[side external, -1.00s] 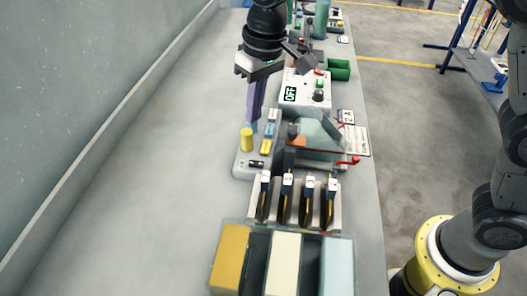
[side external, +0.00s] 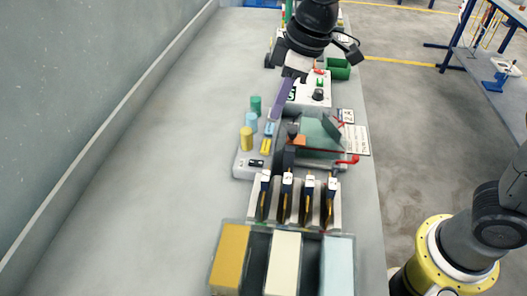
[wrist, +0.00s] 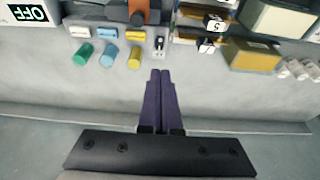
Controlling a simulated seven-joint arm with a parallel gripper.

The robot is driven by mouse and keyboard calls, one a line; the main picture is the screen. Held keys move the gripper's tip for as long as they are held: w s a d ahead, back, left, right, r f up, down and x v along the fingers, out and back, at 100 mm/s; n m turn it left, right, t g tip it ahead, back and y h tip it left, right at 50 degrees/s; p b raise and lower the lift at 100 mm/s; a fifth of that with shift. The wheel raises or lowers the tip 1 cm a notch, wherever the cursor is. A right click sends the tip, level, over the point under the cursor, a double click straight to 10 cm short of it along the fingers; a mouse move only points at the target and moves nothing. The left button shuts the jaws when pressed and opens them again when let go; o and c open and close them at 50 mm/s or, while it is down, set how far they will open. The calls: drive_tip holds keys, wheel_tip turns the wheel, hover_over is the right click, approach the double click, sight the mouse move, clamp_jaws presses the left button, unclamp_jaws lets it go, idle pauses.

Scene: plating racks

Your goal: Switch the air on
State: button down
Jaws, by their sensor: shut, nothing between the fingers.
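My gripper (side external: 273,117) has long purple fingers, shut together with nothing between them. In the side view they slant down in front of the white control box (side external: 318,102), which has red and green buttons and a black knob. They cover most of its display. The wrist view shows this display (wrist: 35,13) reading OFF. A grey panel (side external: 242,168) nearer the camera carries a small black switch (side external: 256,163). In the wrist view the shut fingertips (wrist: 160,73) appear just below this switch (wrist: 160,44), apart from it in the picture.
Green (side external: 256,105), blue (side external: 250,122) and yellow (side external: 246,138) cylinders stand along the panel's left side. A teal fixture with red handles (side external: 318,135), a rack of dark clips (side external: 295,212) and coloured tanks (side external: 285,262) line the bench. The bench's left side is clear.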

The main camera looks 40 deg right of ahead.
approach(261, 163)
drive_tip(key=x, duration=0.5)
drive_tip(key=shift+w+a, duration=0.15)
drive_tip(key=shift+a, duration=0.1)
drive_tip(key=shift+f, duration=0.75)
drive_tip(key=shift+d+f, duration=0.1)
drive_tip(key=shift+f, duration=0.2)
drive_tip(key=shift+r, duration=0.1)
drive_tip(key=shift+w+a+r, duration=0.3)
drive_tip(key=shift+w+a, duration=0.2)
drive_tip(key=shift+a, duration=0.05)
drive_tip(key=shift+r, duration=0.1)
